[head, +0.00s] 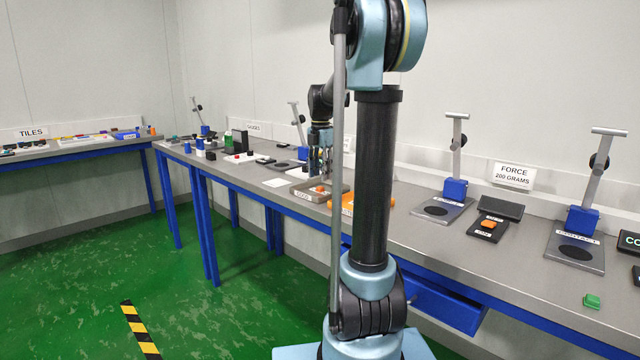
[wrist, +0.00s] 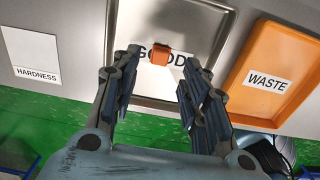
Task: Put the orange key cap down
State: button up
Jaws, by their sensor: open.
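The orange key cap (wrist: 160,54) rests in the grey GOOD tray (wrist: 226,45), over part of the printed word on its label. In the head view the cap (head: 319,189) shows as a small orange block in the tray (head: 304,195), below my gripper (head: 320,172). My gripper (wrist: 158,72) is open in the wrist view, with one finger on each side of the cap and gaps between. The fingers do not appear to touch it.
The orange WASTE tray (wrist: 255,95) lies right of the GOOD tray. A white HARDNESS card (wrist: 32,56) lies to its left. Test stands (head: 455,190) and a green cap (head: 592,301) are farther right on the bench.

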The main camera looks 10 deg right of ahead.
aim_at(320, 187)
notch_tip(320, 187, up, 7)
jog(key=shift+r, duration=0.2)
dwell(0.4)
